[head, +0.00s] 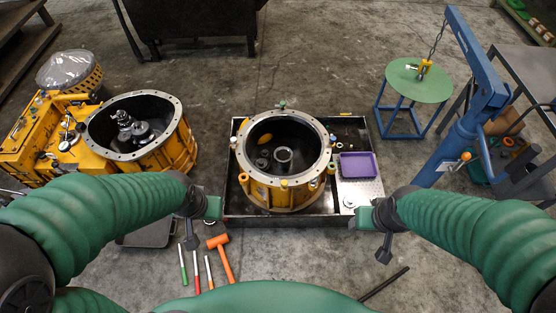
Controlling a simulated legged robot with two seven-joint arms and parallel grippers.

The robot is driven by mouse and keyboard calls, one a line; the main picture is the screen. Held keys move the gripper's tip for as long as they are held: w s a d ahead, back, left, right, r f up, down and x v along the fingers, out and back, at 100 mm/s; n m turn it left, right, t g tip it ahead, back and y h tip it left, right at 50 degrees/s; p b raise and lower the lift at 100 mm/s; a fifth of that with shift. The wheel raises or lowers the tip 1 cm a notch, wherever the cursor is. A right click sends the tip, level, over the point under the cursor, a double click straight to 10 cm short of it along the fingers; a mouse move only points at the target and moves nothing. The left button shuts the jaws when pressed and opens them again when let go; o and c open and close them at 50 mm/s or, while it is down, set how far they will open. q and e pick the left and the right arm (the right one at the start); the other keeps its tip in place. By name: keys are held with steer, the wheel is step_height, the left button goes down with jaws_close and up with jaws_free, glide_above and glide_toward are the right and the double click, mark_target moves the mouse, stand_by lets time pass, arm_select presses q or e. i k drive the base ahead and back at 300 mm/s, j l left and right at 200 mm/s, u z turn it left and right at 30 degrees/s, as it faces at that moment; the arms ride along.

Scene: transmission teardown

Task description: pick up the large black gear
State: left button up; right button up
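I cannot single out the large black gear with certainty. Dark grey gear-like parts (141,131) stand inside the left yellow housing (178,153). The centre yellow housing (312,187) is open at the top and holds a dark ring-shaped part (283,156) on its floor. My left gripper (191,242) hangs left of the centre housing, near the tray's front left corner. My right gripper (383,254) hangs beyond the tray's front right corner. Both are apart from the housings, and nothing shows held in them. Their finger gaps are too small to read.
The centre housing stands in a black-rimmed tray (276,221) with a purple bin (358,165) at its right. An orange mallet (221,255) and several coloured-handled tools lie on the floor in front. A blue hoist (469,120) and round green table (420,82) stand right.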

mark_target(262, 163)
steer(key=i+l+u, duration=0.15)
steer(key=i, duration=0.3)
steer(key=i+u, duration=0.2)
steer(key=i, duration=0.15)
steer(key=i+l+u, duration=0.2)
steer(key=i, duration=0.2)
